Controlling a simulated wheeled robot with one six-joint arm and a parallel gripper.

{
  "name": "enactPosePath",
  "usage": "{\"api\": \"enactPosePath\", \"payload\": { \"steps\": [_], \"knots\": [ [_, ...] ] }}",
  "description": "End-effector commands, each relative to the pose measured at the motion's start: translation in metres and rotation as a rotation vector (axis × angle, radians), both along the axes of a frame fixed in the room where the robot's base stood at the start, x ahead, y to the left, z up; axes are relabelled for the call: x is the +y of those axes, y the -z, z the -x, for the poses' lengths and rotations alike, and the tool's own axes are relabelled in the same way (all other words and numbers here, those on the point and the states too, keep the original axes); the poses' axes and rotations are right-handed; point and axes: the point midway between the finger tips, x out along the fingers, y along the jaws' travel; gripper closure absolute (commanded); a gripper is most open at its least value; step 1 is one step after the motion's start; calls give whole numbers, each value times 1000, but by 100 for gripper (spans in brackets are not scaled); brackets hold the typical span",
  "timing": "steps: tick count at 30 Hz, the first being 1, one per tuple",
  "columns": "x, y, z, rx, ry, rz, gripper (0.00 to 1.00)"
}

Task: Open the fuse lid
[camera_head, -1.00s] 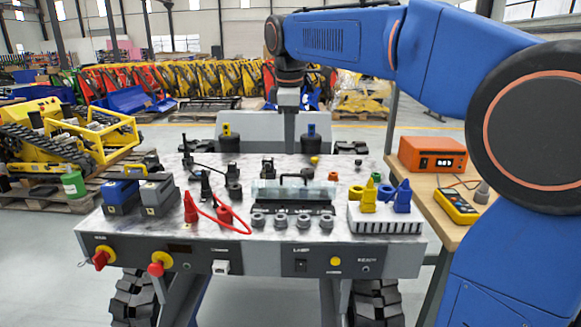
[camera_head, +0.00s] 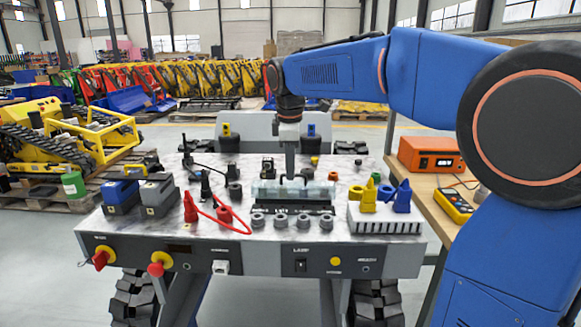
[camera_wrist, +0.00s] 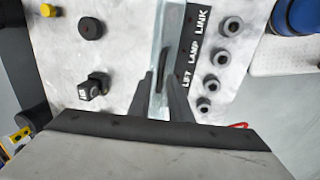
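The fuse lid (camera_head: 318,188) is a clear, long cover on the grey bench top, lying closed over a dark fuse strip. In the wrist view the lid (camera_wrist: 167,22) runs up the middle, with its dark bar handle (camera_wrist: 164,58) along it. My gripper (camera_head: 290,176) points straight down at the middle of the lid and hides part of the handle in the head view. In the wrist view its two dark fingers (camera_wrist: 161,76) stand on either side of the handle, with a gap between them. Contact with the handle cannot be made out.
Several grey round sockets (camera_head: 278,221) stand in front of the lid. A white ribbed block (camera_head: 384,222) with yellow and blue plugs is at right. Black posts (camera_head: 267,168) stand behind.

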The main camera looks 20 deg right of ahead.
Motion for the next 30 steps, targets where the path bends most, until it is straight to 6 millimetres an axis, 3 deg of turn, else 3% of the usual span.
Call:
{"api": "enactPosePath", "payload": {
  "steps": [2, 30],
  "knots": [
    [0, 0, 0, 0, 0, 0, 100],
    [0, -1, 0, -1, 0, -1, 100]
  ]
}}
